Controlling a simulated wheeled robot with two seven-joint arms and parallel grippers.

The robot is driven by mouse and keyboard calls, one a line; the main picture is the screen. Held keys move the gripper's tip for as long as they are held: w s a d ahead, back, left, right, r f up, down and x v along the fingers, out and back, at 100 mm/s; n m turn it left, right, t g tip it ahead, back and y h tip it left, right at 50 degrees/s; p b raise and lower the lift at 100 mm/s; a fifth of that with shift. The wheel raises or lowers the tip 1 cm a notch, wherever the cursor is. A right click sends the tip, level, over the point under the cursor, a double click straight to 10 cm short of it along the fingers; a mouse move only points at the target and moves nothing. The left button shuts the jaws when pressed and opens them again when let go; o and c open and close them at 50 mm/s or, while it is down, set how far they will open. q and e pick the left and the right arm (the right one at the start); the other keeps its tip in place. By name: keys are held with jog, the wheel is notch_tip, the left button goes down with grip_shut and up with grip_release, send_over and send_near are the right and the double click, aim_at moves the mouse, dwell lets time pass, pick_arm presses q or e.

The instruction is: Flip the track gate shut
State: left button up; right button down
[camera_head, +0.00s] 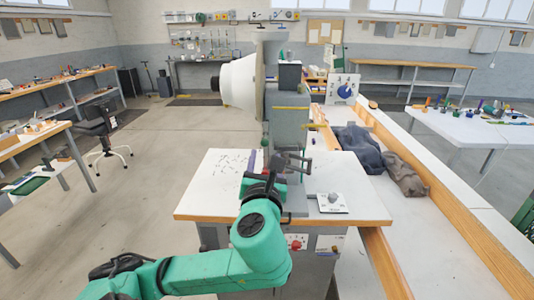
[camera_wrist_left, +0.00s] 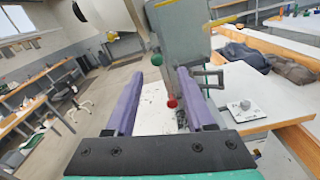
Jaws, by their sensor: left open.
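The eyelet press (camera_head: 289,118) is a tall grey machine standing on a white-topped workbench; its column also shows in the wrist view (camera_wrist_left: 180,35). A dark bracket-like part (camera_head: 303,163) sticks out at the right of its lower end and also shows in the wrist view (camera_wrist_left: 208,78). I cannot tell for sure which part is the track gate. A red knob (camera_wrist_left: 172,102) shows between my fingers in the wrist view. My left gripper (camera_head: 263,165) is open before the press, its purple fingers (camera_wrist_left: 160,76) apart with nothing visibly held. My right gripper is out of view.
The white bench top (camera_head: 215,190) has small scattered bits at left and a small plate with a grey knob (camera_head: 333,202) at right. A white cone (camera_head: 238,82) juts left from the press. Dark cloths (camera_head: 360,147) lie beyond on the right.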

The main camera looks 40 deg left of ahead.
aim_at(264, 144)
pick_arm(q)
jog(key=x, duration=0.3)
jog(key=p+x, duration=0.1)
jog(key=x, duration=0.1)
jog(key=p+x, duration=0.1)
jog(key=x, duration=0.2)
jog(key=shift+w+a+r, duration=0.1)
jog(key=shift+a+r, duration=0.15)
jog(key=shift+a, duration=0.2)
jog(key=shift+w+a+f, duration=0.15)
jog(key=shift+w+a, duration=0.1)
jog(key=shift+w, duration=0.15)
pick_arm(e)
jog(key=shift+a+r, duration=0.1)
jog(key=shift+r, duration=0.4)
pick_arm(q)
jog(key=shift+s, duration=0.1)
jog(key=shift+c, duration=0.3)
